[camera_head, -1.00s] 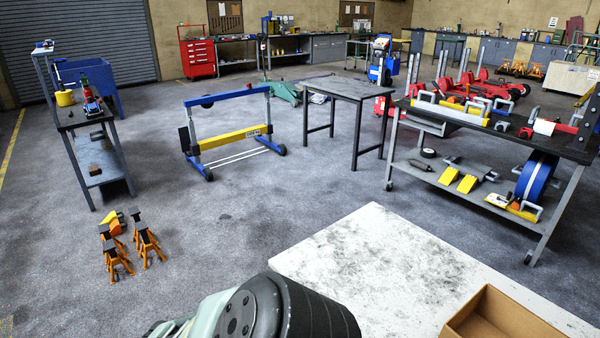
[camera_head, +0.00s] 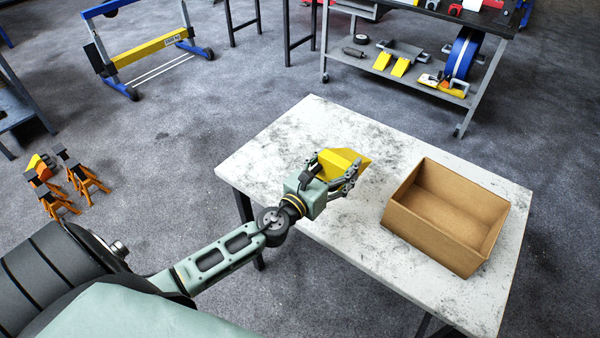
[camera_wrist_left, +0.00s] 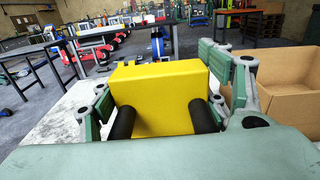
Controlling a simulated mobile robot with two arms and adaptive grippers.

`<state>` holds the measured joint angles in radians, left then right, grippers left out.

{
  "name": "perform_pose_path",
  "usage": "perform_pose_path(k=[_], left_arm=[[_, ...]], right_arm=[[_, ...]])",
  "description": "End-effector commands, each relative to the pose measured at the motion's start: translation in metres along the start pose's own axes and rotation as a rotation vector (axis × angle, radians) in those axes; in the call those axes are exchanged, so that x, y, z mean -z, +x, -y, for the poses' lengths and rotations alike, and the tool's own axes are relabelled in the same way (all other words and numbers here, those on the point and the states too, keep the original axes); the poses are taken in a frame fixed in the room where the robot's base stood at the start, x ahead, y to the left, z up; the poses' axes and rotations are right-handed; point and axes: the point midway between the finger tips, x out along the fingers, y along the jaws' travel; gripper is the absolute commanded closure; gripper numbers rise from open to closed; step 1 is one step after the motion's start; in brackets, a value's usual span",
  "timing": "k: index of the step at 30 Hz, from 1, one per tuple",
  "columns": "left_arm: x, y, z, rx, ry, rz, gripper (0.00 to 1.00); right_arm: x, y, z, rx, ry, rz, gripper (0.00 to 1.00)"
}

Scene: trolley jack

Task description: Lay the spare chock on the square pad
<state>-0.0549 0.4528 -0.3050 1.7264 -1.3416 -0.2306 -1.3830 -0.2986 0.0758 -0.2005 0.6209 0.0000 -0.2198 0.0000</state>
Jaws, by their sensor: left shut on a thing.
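A yellow wedge-shaped chock (camera_head: 343,158) is held in my left gripper (camera_head: 337,167), over the far-left part of the white worn table (camera_head: 290,138). The gripper is shut on it, fingers on either side. In the left wrist view the chock (camera_wrist_left: 160,85) fills the space between the fingers (camera_wrist_left: 165,118). I cannot tell whether its underside touches the table. I cannot make out a square pad in either view. My right gripper is not in view.
An open, empty cardboard box (camera_head: 447,212) stands on the table, right of the gripper. Two more yellow wedges (camera_head: 400,67) lie on a trolley's lower shelf beyond. Orange jack stands (camera_head: 82,180) are on the floor at left. The table's far corner is clear.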

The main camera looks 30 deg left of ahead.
Motion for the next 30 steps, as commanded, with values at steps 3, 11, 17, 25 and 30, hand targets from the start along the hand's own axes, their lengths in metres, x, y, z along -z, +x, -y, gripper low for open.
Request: perform_pose_path(k=[3, 11, 17, 25, 30], left_arm=[[-0.008, 0.032, -0.022, -0.007, 0.001, 0.007, 0.84], [-0.011, 0.05, -0.035, -0.01, 0.0, 0.005, 0.84], [-0.011, 0.049, -0.035, -0.01, 0.0, 0.005, 0.84], [0.018, 0.033, -0.063, -0.013, 0.002, 0.003, 0.84], [0.041, 0.015, -0.094, -0.014, 0.0, 0.004, 0.84]], right_arm=[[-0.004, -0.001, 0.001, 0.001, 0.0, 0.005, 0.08], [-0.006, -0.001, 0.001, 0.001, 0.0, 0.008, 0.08], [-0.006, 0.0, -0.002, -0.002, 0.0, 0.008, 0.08], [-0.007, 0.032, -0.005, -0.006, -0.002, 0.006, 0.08], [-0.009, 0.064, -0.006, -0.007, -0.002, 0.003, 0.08]])
